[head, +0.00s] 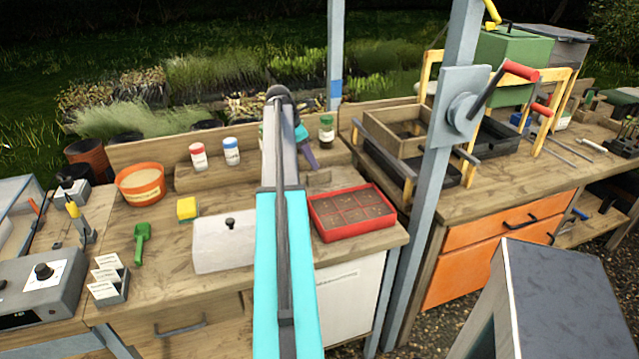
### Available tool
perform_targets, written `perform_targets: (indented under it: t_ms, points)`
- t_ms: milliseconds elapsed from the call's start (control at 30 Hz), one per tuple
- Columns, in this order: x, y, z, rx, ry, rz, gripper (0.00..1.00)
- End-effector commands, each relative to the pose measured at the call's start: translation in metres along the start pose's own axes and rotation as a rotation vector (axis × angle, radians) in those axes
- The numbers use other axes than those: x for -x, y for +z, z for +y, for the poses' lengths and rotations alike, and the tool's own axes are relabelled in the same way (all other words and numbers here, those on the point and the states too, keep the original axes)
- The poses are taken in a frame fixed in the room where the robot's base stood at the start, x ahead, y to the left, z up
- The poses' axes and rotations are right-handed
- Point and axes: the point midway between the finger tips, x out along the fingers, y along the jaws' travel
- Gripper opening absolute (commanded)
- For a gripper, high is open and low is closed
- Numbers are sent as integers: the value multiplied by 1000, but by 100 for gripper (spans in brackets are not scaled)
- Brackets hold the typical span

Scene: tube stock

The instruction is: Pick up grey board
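A pale grey board (215,250) with a small black knob on top lies on the wooden bench, left of my raised cyan arm. Its right edge is close to or behind the arm in the picture. My gripper (312,162) is at the far end of the arm, over the back of the bench, beyond the board and apart from it. The arm partly hides it, and its fingers are too small to make out. I cannot tell whether it is open or shut.
A red seed tray (319,213) sits right of the arm. A yellow sponge (187,209), green scoop (140,243), orange pot (141,184) and label holder (108,282) stand left of the board. A grey post (436,190) rises at the right. Bench in front of the scoop is clear.

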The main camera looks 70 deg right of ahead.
Motion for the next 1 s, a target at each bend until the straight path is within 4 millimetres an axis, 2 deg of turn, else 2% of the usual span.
perform_targets:
  t_ms: [100,233,767,1000]
  points:
    - [-16,0,0,0,-1,0,39]
    - [-26,0,0,0,-1,0,39]
    - [-33,2,0,-1,0,0,39]
    - [-54,5,1,-2,-2,1,39]
